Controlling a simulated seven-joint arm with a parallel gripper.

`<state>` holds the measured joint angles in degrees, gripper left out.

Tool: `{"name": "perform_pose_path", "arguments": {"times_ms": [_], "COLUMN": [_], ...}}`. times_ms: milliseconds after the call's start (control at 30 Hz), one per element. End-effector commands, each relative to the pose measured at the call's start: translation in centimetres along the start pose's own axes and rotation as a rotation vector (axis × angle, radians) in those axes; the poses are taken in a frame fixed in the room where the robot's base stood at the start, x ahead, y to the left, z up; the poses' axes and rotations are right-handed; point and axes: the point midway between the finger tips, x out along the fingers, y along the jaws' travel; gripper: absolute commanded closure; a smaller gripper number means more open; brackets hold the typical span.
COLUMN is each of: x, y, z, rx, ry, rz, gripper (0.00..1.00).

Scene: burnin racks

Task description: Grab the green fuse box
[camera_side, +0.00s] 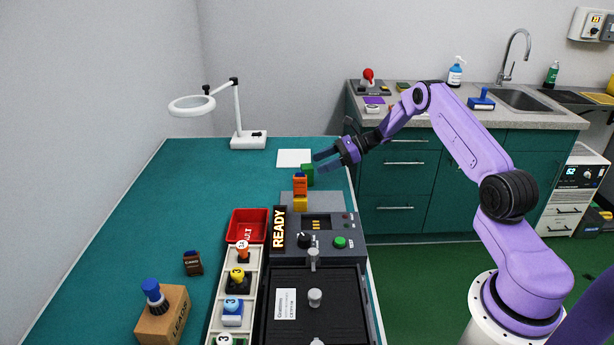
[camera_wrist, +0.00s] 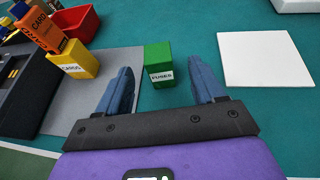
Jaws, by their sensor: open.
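The green fuse box (camera_wrist: 158,56), with a white label reading FUSES, stands on the teal table at the edge of a grey mat in the wrist view. In the side view the green box (camera_side: 308,173) is partly hidden behind my gripper and the orange box. My gripper (camera_wrist: 167,78) is open, with its two blue fingers apart. The box shows between and just beyond the fingertips, and I cannot tell whether they touch it. In the side view my gripper (camera_side: 319,161) reaches in from the right, beside and around the height of the box.
A yellow box (camera_wrist: 77,61) holding an orange card item (camera_wrist: 40,29) stands left of the fuse box. A white square pad (camera_wrist: 263,60) lies to its right. A red bin (camera_side: 247,226) and the control console (camera_side: 325,242) are nearer the camera. Open teal table (camera_side: 200,180) lies left.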

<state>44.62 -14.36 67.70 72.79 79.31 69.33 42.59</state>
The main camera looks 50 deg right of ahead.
Motion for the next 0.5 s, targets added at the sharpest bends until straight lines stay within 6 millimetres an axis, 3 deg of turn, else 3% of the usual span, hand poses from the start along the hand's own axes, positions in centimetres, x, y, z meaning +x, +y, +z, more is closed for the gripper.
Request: {"name": "perform_pose_path", "arguments": {"times_ms": [500], "x": [5.2], "y": [0.2], "z": [0.1], "rx": [0.001], "ry": [-0.001], "rz": [0.0], "gripper": [0.32]}}
